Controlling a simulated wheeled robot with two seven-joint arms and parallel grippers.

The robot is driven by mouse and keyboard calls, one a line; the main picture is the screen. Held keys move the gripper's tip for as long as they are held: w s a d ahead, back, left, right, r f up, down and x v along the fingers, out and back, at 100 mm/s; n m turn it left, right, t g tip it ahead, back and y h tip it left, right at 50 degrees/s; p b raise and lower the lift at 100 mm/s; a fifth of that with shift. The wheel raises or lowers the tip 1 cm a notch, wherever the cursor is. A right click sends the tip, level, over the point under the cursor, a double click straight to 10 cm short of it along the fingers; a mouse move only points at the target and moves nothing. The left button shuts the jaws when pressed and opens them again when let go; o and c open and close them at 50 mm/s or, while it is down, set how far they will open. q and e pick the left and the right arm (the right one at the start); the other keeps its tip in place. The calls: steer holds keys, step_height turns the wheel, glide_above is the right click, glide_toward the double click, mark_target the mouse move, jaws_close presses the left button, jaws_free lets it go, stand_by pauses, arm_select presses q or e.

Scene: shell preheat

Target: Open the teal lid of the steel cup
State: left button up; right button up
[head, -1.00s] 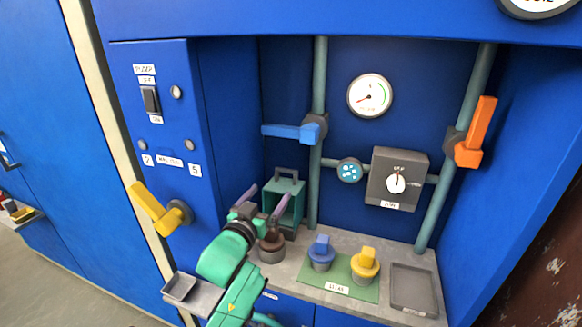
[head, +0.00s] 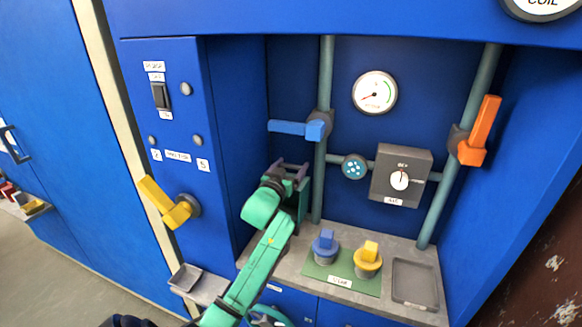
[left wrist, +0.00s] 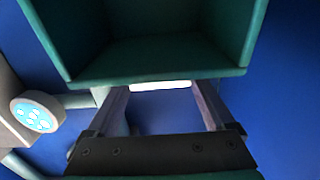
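A hollow teal box (head: 301,203) stands at the back left of the recess, mostly behind my left arm. In the left wrist view its open inside and teal rim (left wrist: 160,68) fill the top. My left gripper (head: 291,168) is at the upper part of the box. In the left wrist view its two fingers (left wrist: 160,95) are spread apart at the box's edge, with a pale strip between them. I cannot see whether they touch anything. No steel cup is clearly visible, and a separate teal lid cannot be made out. My right gripper is not in view.
A blue valve handle (head: 298,130) sticks out above the gripper. Blue (head: 325,246) and yellow (head: 368,258) plugs stand on a green mat (head: 340,285). A grey tray (head: 415,285) lies at right. A yellow lever (head: 160,203) juts out at left. Pipes run up the back.

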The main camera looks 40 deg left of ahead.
arm_select(q)
jaws_close()
steer(key=shift+f, duration=0.1)
steer(key=shift+s+d+t+b, duration=0.3)
steer(key=shift+s+t+b, duration=0.2)
steer(key=shift+s+b, duration=0.3)
steer(key=shift+s+d+r+p, duration=0.15)
steer(key=shift+s+r+p, duration=0.2)
steer(key=shift+p, duration=0.45)
steer(key=shift+s+d+r, duration=0.1)
steer(key=shift+s, duration=0.3)
steer(key=o, duration=0.8)
jaws_free()
steer(key=shift+w, duration=0.1)
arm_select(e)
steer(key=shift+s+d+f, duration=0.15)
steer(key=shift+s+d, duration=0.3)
arm_select(q)
steer(key=b+v, duration=0.1)
steer(key=v, duration=1.3)
steer(key=shift+s+d+b, duration=0.2)
steer(key=shift+b, duration=0.15)
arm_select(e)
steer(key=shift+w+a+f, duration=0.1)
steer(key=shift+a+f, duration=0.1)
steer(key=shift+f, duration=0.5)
